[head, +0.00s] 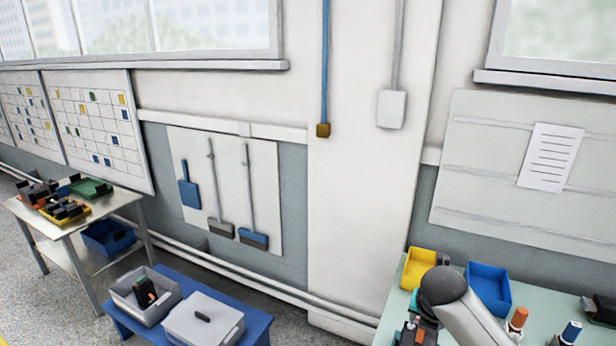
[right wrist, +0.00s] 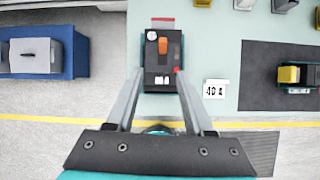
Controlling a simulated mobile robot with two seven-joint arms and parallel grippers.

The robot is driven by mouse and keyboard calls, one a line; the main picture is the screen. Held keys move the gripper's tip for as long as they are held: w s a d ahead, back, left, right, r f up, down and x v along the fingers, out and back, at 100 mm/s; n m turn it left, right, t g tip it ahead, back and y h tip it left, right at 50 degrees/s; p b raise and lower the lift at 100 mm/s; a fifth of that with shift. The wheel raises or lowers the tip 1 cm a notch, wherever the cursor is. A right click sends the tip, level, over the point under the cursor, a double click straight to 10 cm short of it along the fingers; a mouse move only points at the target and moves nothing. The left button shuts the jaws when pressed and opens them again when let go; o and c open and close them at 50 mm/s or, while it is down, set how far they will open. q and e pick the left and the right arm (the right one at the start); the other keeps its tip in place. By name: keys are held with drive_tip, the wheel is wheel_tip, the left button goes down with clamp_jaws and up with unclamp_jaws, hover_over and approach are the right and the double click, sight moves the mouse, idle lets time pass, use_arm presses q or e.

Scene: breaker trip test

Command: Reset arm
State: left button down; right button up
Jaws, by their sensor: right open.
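My right gripper (right wrist: 160,82) is open in the right wrist view, its two grey fingers spread. A dark breaker unit (right wrist: 163,76) with an orange lever (right wrist: 163,46) and a white round dial lies between and beyond the fingertips in the picture. I cannot tell how far above it the fingers are. Nothing is held. A white card reading "40 A" (right wrist: 215,89) lies right of the unit. In the head view my right arm reaches over the pale green bench (head: 575,300) and hides part of it. My left gripper is out of view.
A yellow bin (head: 421,265) and a blue bin (head: 489,288) stand at the bench's back. Bottles with orange (head: 517,318) and blue (head: 571,331) caps stand to the right. A dark mat (right wrist: 275,75) carries a yellow-and-black part (right wrist: 289,75). A blue low table (head: 258,325) stands left.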

drive_tip(key=s+a+f+m+y, duration=0.1)
drive_tip(key=s+a+m, duration=0.3)
drive_tip(key=s+m, duration=0.5)
drive_tip(key=s+a+f+m+g+y, duration=0.1)
drive_tip(key=s+a+m, duration=0.4)
drive_tip(key=s+m, duration=0.4)
drive_tip(key=s+a+m+y, duration=0.1)
drive_tip(key=s+a+m, duration=0.3)
drive_tip(key=s+m, duration=0.45)
wheel_tip(320, 180, down, 33)
drive_tip(key=s+g+b, duration=0.1)
drive_tip(key=s+b, duration=0.2)
drive_tip(key=b, duration=0.9)
drive_tip(key=s+d+f+g+b, duration=0.1)
drive_tip(key=s+f+b, duration=0.5)
drive_tip(key=f, duration=0.7)
drive_tip(key=s+d+f+b, duration=0.1)
drive_tip(key=s+f+b, duration=0.4)
drive_tip(key=s+f, duration=0.4)
wheel_tip(320, 180, down, 5)
drive_tip(key=shift+s+d+r+g+b, duration=0.1)
drive_tip(key=shift+s+d+g+b, duration=0.1)
drive_tip(key=shift+s+g+b, duration=0.2)
